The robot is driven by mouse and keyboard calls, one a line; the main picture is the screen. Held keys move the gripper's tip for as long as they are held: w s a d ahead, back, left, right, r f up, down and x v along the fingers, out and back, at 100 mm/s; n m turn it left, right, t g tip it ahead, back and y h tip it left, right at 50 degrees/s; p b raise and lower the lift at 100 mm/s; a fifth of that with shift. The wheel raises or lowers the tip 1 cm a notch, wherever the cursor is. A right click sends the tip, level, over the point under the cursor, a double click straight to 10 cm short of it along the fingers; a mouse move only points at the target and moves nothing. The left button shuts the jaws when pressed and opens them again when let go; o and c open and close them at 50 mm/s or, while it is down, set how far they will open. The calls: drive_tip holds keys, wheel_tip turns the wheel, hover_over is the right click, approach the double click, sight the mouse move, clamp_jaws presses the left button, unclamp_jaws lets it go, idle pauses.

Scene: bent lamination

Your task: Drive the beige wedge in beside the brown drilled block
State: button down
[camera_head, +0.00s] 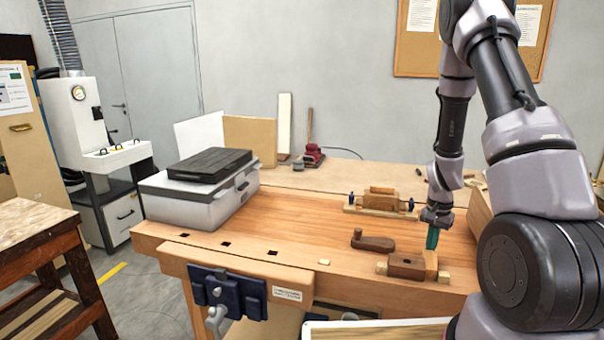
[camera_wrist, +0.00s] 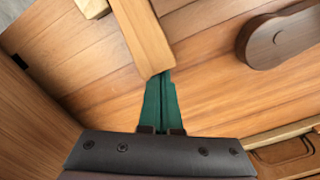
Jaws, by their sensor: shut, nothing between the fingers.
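The brown drilled block (camera_head: 407,266) sits on the bench between beige end pieces, near the front right in the head view. The beige wedge (camera_head: 430,266) stands along its right side. In the wrist view the wedge (camera_wrist: 143,35) is a long strip running to the top edge. My gripper (camera_head: 432,240) is shut and empty, its green fingers pointing down at the wedge's far end. In the wrist view its fingertips (camera_wrist: 160,76) meet the wedge's near end; I cannot tell if they press on it. The drilled block does not clearly show there.
A dark brown lever (camera_head: 374,243) lies left of the block and also shows in the wrist view (camera_wrist: 275,38). A clamp-like fixture (camera_head: 382,202) stands behind. A wooden box (camera_head: 480,208) is at right. A grey case (camera_head: 200,195) sits at left; the bench between is mostly clear.

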sight(430, 256)
drive_tip(key=shift+s+a, duration=0.35)
drive_tip(key=shift+s, duration=0.45)
drive_tip(key=shift+s+a, duration=0.1)
drive_tip(key=shift+s, duration=0.2)
drive_tip(key=shift+s+a, duration=0.15)
drive_tip(key=shift+s, duration=0.1)
drive_tip(key=shift+s+a, duration=0.15)
drive_tip(key=shift+s, duration=0.15)
drive_tip(key=shift+s+a+f, duration=0.15)
drive_tip(key=shift+s+a, duration=0.05)
drive_tip(key=shift+s, duration=0.2)
idle(1.3)
drive_tip(key=shift+w+d, duration=0.1)
drive_tip(key=shift+w, duration=0.05)
idle(0.6)
drive_tip(key=shift+w+d, duration=0.3)
drive_tip(key=shift+w, duration=0.3)
drive_tip(key=shift+r, duration=0.2)
drive_tip(key=shift+w+r, duration=0.15)
drive_tip(key=shift+r, duration=3.3)
